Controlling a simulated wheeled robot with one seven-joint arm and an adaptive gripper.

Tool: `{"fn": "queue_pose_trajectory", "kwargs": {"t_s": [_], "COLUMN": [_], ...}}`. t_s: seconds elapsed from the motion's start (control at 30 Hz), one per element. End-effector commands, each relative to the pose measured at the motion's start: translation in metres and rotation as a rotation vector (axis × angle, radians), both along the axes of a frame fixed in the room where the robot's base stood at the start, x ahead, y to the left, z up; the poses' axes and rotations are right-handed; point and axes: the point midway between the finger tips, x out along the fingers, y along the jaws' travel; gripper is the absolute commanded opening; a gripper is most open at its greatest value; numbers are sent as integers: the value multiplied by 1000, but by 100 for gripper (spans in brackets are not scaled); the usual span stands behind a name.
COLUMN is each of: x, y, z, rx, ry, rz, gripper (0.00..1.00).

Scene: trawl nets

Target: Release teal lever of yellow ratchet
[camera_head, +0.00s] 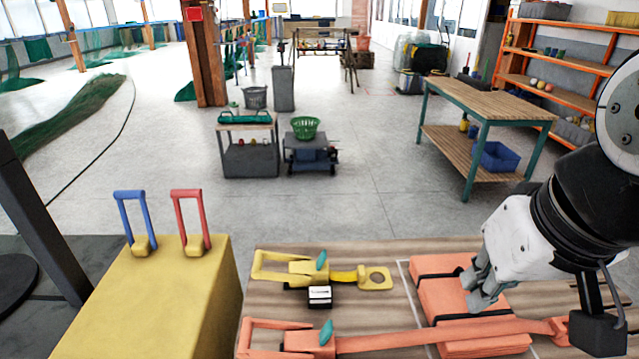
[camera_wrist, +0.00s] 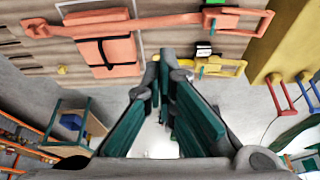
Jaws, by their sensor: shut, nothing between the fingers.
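The yellow ratchet (camera_head: 300,272) lies on the wooden bench top, with a yellow strap and a ringed end to its right. Its teal lever (camera_head: 321,260) stands up from its body. My gripper (camera_head: 474,288) is shut and empty, above the orange strapped bundle and well right of the yellow ratchet. It also shows in the wrist view (camera_wrist: 163,68), not touching the ratchet.
An orange ratchet (camera_head: 308,341) with its own teal lever (camera_head: 326,333) lies in front. An orange bundle (camera_head: 440,290) with black straps lies right. A small black-and-white block (camera_head: 319,296) touches or nearly touches the yellow ratchet. A yellow box (camera_head: 150,300) with blue and red handles stands left.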

Motion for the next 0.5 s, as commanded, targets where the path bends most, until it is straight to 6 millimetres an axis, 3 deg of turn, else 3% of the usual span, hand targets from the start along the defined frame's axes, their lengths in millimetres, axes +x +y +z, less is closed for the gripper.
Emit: {"fn": "queue_pose_trajectory", "kwargs": {"t_s": [0.5], "x": [99], "y": [22], "z": [-66], "rx": [361], "ry": [384], "rz": [-391], "gripper": [0]}}
